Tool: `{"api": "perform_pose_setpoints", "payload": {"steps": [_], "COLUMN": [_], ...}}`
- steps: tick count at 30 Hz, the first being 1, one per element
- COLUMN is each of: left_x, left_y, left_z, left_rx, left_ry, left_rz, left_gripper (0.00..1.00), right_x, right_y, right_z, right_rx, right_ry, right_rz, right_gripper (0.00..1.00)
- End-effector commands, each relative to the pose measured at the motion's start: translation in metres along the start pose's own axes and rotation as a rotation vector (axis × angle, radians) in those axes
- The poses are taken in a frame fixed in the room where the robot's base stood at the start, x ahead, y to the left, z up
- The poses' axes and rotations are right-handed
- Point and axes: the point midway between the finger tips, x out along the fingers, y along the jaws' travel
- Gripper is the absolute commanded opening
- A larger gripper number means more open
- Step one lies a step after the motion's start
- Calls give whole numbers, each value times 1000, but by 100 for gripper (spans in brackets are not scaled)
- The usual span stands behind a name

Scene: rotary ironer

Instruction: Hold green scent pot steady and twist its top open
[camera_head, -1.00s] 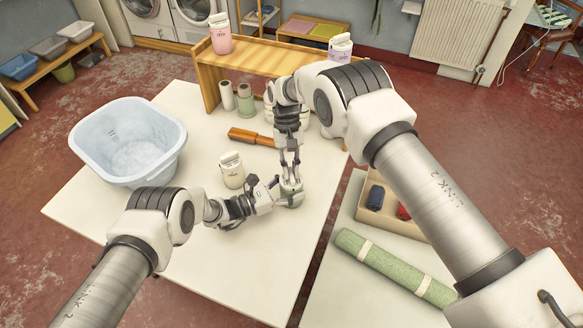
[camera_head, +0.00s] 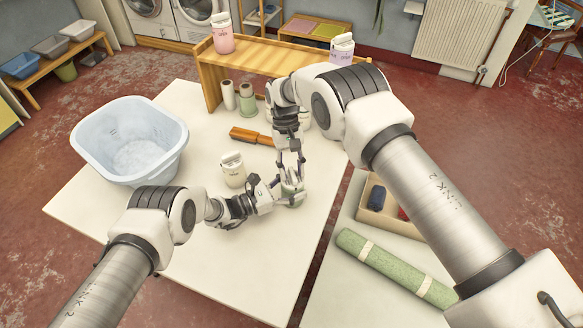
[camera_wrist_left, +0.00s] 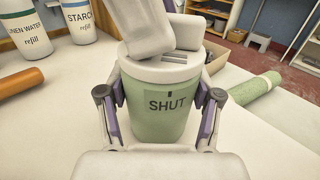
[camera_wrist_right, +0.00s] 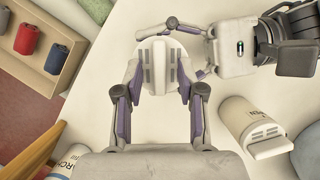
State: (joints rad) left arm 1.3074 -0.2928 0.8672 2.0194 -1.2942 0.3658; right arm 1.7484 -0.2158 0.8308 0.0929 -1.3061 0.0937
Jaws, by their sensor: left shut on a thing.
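The green scent pot (camera_head: 296,203) stands upright near the right edge of the white table. My left gripper (camera_head: 290,197) is shut on the pot's body, one finger on each side. My right gripper (camera_head: 291,174) points down over the lid from above. In the right wrist view its fingers stand apart on either side of the pale lid (camera_wrist_right: 166,62). Firm contact there is not clear.
A white pot (camera_head: 232,171) stands just left of the grippers. An orange-brown tool (camera_head: 250,136), spools (camera_head: 246,100) and a blue basin (camera_head: 130,142) share the table. A wooden shelf (camera_head: 265,58) stands behind. A green roll (camera_head: 393,268) lies on the right-hand table.

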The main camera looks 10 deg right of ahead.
Motion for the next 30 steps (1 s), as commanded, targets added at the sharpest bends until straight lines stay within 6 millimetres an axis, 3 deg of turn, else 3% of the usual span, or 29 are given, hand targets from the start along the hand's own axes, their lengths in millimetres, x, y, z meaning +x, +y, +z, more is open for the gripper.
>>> {"api": "perform_pose_setpoints", "payload": {"steps": [8,11,18,24,30], "left_x": [0,0,0,0,0], "left_y": [0,0,0,0,0], "left_z": [0,0,0,0,0], "left_rx": [-1,-1,-1,-1,-1], "left_ry": [1,1,1,1,1], "left_rz": [0,0,0,0,0], "left_gripper": [23,23,23,23,23], "right_x": [-10,-28,-93,-115,-120], "right_y": [0,0,0,0,0], "right_z": [-1,-1,-2,-1,0], "right_rx": [1,1,0,0,0], "right_ry": [3,6,6,1,0], "right_rz": [0,-1,-1,-1,0], "right_gripper": [39,39,39,39,39]}}
